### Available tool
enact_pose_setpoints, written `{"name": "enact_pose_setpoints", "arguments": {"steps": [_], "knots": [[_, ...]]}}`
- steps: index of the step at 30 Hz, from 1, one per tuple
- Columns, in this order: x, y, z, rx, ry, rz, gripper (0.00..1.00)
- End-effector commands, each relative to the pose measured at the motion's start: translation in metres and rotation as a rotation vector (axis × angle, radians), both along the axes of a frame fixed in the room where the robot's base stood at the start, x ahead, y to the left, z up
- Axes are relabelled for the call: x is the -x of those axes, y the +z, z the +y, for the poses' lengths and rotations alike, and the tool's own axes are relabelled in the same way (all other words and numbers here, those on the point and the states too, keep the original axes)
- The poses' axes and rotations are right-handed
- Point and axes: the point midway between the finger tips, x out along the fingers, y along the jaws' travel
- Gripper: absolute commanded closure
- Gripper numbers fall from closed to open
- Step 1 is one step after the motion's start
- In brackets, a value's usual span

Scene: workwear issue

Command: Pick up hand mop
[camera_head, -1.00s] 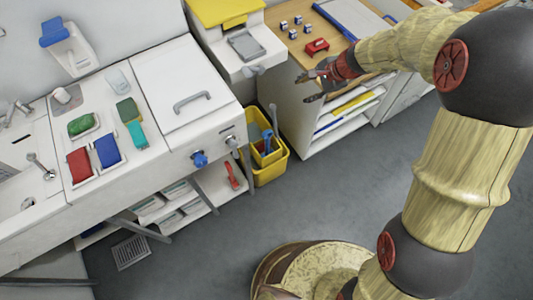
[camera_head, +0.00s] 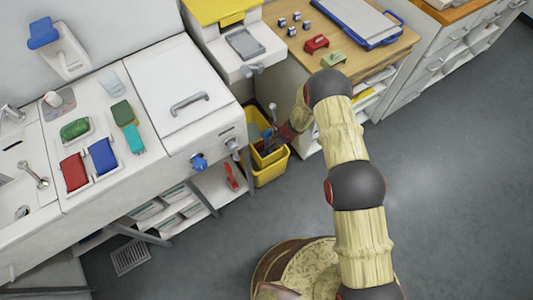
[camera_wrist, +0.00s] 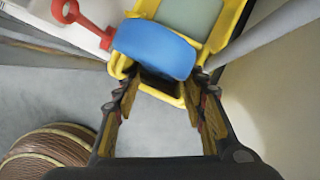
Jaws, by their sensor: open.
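A yellow bucket (camera_head: 272,175) stands on the floor between the white sink unit and the wooden-topped cabinet. A rounded blue item (camera_wrist: 155,48), which may be the hand mop, sits at the bucket's near end in the wrist view, lying partly over its rim. A grey-tipped handle (camera_head: 273,108) rises from the bucket. My gripper (camera_wrist: 162,90) is open and empty, its fingers either side of the bucket's end just short of the blue item. In the head view my gripper (camera_head: 272,143) is over the bucket and partly hides its contents.
A red-handled tool (camera_head: 231,176) stands by the lower shelf left of the bucket; it also shows in the wrist view (camera_wrist: 82,20). The wooden counter (camera_head: 350,75) holds red and green items. Grey floor (camera_head: 440,190) at the right is clear.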

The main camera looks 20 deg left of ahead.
Motion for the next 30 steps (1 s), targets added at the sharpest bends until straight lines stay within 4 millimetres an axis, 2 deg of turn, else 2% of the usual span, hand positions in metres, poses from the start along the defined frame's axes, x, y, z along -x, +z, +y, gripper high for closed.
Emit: {"name": "enact_pose_setpoints", "arguments": {"steps": [18,28,30], "knots": [[-0.002,-0.071,0.021,0.001,0.001,0.002,0.59],[-0.004,-0.073,0.023,0.000,-0.001,0.002,0.59],[-0.004,-0.073,0.023,0.000,-0.001,0.002,0.63]]}}
